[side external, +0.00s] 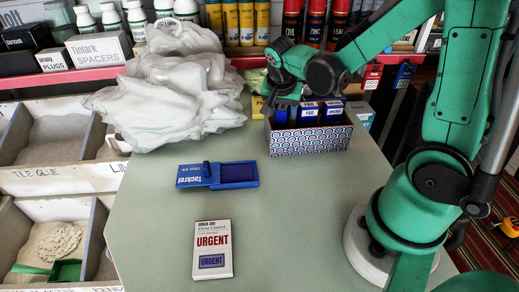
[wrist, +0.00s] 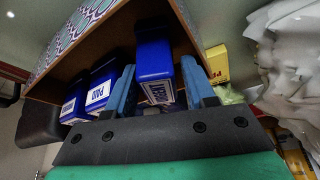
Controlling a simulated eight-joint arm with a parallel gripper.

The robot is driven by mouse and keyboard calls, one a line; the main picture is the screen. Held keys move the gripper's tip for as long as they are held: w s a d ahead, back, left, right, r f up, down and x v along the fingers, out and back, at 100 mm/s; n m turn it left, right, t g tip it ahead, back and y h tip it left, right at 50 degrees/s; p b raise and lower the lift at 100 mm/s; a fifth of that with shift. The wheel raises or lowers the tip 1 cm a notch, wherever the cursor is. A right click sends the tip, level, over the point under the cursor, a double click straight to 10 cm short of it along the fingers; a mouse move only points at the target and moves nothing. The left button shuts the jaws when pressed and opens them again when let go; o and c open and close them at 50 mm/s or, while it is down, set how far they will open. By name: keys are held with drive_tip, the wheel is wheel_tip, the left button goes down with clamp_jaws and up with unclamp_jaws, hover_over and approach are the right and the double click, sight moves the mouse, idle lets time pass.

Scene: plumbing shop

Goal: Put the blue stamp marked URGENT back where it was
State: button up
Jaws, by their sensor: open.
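A box with a patterned front (side external: 310,141) stands at the back of the table and holds several blue stamps. My gripper (side external: 284,112) is over the box's left end. In the wrist view my gripper (wrist: 161,92) is open, its two blue fingers on either side of a blue stamp (wrist: 154,55). That stamp's white label is partly visible and too unclear to read surely. It stands in the box, and I cannot tell if the fingers touch it. Beside it are a stamp marked PAID (wrist: 99,90) and another blue stamp (wrist: 74,103), label unclear.
An open blue ink pad (side external: 236,173) and a white card printed URGENT (side external: 212,250) lie on the table (side external: 300,220). Crumpled white plastic (side external: 180,90) covers the back left. A yellow box (wrist: 217,63) is near the gripper. The table's front middle is clear.

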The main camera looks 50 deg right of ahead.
drive_tip(key=v, duration=1.1)
drive_tip(key=s+a+f+n+t+y, duration=0.2)
drive_tip(key=a+n+t+y, duration=0.2)
drive_tip(key=n, duration=0.9)
drive_tip(key=a+t, duration=0.1)
drive_tip(key=a, duration=0.2)
drive_tip(key=shift+s+a+f, duration=0.15)
drive_tip(key=shift+a+f, duration=0.15)
drive_tip(key=shift+a, duration=0.05)
